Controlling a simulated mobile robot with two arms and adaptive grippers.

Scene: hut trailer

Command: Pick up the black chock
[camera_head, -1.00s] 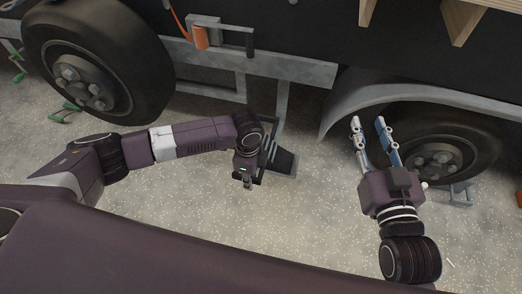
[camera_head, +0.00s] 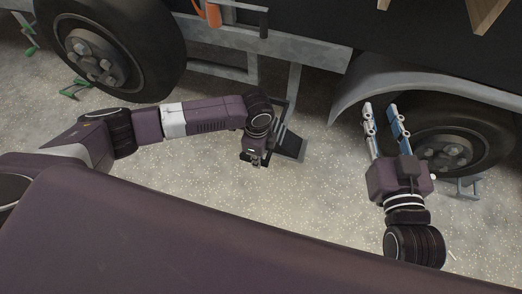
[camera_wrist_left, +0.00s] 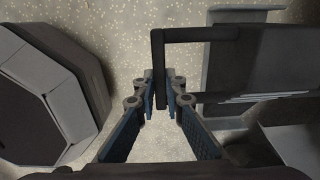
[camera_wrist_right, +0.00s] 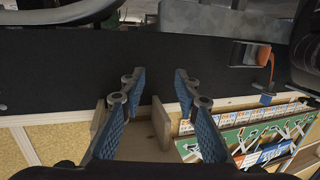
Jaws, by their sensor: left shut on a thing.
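The black chock (camera_head: 291,146) is a dark wedge-like piece beside my left gripper in the head view, partly hidden by that arm. In the left wrist view a thin black handle bar (camera_wrist_left: 158,62) joins what looks like the chock's dark body (camera_wrist_left: 262,62) at the right. My left gripper (camera_wrist_left: 160,90) points down and its blue-padded fingers are shut on this handle. I cannot tell whether the chock touches the ground. My right gripper (camera_head: 379,120) is raised, open and empty in front of the right wheel; its parted fingers also show in the right wrist view (camera_wrist_right: 158,82).
A trailer stands along the back, with a left wheel (camera_head: 96,57) and a right wheel (camera_head: 450,150). A grey metal leg (camera_head: 293,95) stands behind the chock. A grey bracket (camera_head: 467,188) lies by the right wheel, green-handled pieces (camera_head: 75,90) by the left. The speckled ground in front is clear.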

